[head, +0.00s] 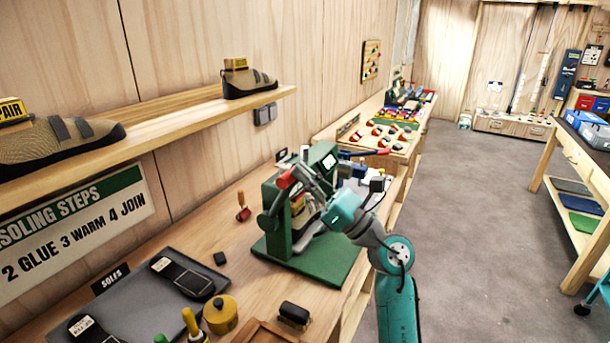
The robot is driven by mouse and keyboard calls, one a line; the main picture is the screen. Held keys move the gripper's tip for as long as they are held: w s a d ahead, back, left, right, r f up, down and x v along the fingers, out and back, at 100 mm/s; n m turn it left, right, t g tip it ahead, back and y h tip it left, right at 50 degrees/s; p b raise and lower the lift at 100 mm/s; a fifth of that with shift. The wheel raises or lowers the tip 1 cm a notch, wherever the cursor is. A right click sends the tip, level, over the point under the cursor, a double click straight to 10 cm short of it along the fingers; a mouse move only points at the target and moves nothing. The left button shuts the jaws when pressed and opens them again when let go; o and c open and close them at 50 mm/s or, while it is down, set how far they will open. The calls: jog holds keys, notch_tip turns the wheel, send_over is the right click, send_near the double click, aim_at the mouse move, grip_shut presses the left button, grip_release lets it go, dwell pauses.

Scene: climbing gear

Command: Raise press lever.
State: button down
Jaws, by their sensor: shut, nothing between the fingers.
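The green press (326,252) stands on the wooden bench, with a shoe (307,225) inside its frame. Its lever (278,200) runs from a round green hub on the left side, slanting up to a red grip (286,178). My gripper (300,177) is at the upper front of the press, right beside the red grip. It is shut with nothing held. I cannot tell whether it touches the lever. My arm comes in from the lower right and hides part of the press's right side.
A shelf (160,122) with shoes runs above the bench. The floor (470,200) to the right is clear.

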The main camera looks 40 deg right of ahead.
jog(key=shift+f, duration=0.1)
jog(key=v, duration=1.2)
jog(key=s+a+f+m+t+h, duration=0.1)
jog(key=s+a+f+m+h, duration=0.55)
jog(key=m, duration=0.65)
jog(key=s+a+f+m+h, duration=0.35)
jog(key=a+f+m, duration=0.45)
jog(key=m, duration=0.4)
jog(key=s+a+f+m+g, duration=0.4)
jog(key=s+f+m, duration=0.2)
jog(key=s, duration=0.3)
jog(key=s+a+f+m+g+y, duration=0.1)
jog(key=s+a+f+m+g, duration=0.3)
jog(key=s+f+m, duration=0.3)
jog(key=s+m+g, duration=0.1)
jog(key=s+m, duration=0.1)
jog(key=s, duration=0.1)
jog(key=shift+s+g+y, duration=0.3)
jog(key=shift+s, duration=0.05)
